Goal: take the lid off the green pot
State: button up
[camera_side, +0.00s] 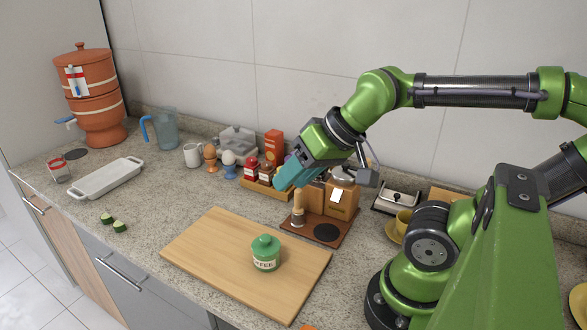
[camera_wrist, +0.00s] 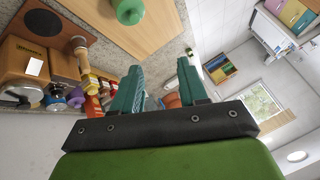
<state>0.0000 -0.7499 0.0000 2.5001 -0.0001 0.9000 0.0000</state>
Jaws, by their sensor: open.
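The green pot (camera_side: 266,258) stands upright on the wooden board (camera_side: 210,250). It has a pale label reading like "COFFEE". Its green lid (camera_side: 265,242), with a round knob, sits on top of the pot. In the wrist view, the green lid (camera_wrist: 127,10) shows at the top edge, cut off by the frame. My gripper (camera_side: 284,184) is raised behind the pot, above the counter items and well apart from the lid. In the wrist view my gripper (camera_wrist: 162,75) shows two teal fingers spread apart with nothing between them.
A dark brown stand (camera_side: 327,232) with a wooden grinder and boxes is behind the board. A tray of jars (camera_side: 265,188), egg cups, a white mug (camera_side: 193,155) and a blue jug (camera_side: 162,130) line the back. The board around the pot is clear.

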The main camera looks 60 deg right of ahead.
jog(key=o, duration=1)
jog(key=n+g+h, duration=0.2)
jog(key=g, duration=0.5)
send_over(264, 236)
jog(key=f, duration=1.1)
jog(key=shift+s+a+f, duration=0.15)
jog(key=shift+a+f, duration=0.05)
jog(key=shift+f, duration=0.1)
jog(key=shift+d+f, duration=0.2)
jog(key=shift+f, duration=2.95)
